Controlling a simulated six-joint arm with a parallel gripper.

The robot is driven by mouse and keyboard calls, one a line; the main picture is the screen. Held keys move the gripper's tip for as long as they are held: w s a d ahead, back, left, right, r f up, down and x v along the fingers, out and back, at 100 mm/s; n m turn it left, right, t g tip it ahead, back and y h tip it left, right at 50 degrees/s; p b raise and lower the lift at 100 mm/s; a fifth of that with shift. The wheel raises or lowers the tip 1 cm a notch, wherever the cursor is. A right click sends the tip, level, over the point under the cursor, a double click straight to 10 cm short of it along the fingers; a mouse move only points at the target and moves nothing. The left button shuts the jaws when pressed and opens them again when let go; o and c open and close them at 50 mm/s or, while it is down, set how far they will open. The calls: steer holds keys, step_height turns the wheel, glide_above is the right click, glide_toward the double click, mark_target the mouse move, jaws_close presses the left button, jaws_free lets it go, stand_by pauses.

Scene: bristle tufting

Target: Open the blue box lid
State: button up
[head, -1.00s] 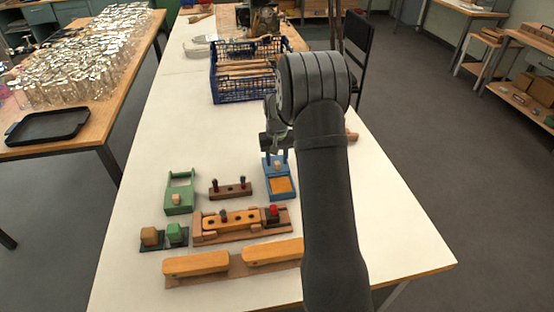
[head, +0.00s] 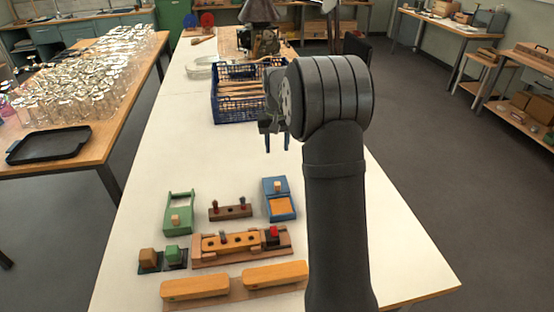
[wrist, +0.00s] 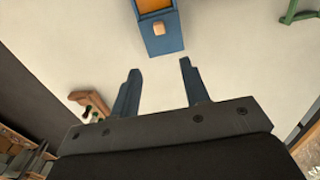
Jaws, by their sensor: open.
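The blue box (head: 293,205) sits on the white table, right of the small toys. A light wooden knob (head: 278,187) stands on its blue far part. An orange-tan surface (head: 280,206) shows in its near part; I cannot tell if this is the inside. My gripper (head: 277,148) is open and empty, above and beyond the box's far end, apart from it. In the wrist view the blue box (wrist: 163,45) is at the top, its knob (wrist: 159,28) ahead of my gripper (wrist: 159,67), roughly centred between the fingers.
A green box (head: 180,212) and a brown peg block (head: 230,211) stand left of the blue box. A wooden peg board (head: 238,243) and yellow wooden bars (head: 195,287) lie nearer. A blue basket (head: 235,110) stands behind. The table left of my gripper is clear.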

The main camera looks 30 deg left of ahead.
mark_target(277, 183)
step_height(277, 183, up, 2)
steer(key=shift+r, duration=0.2)
step_height(277, 183, down, 18)
steer(key=shift+r, duration=0.25)
steer(key=shift+s+d, duration=0.1)
stand_by(0.5)
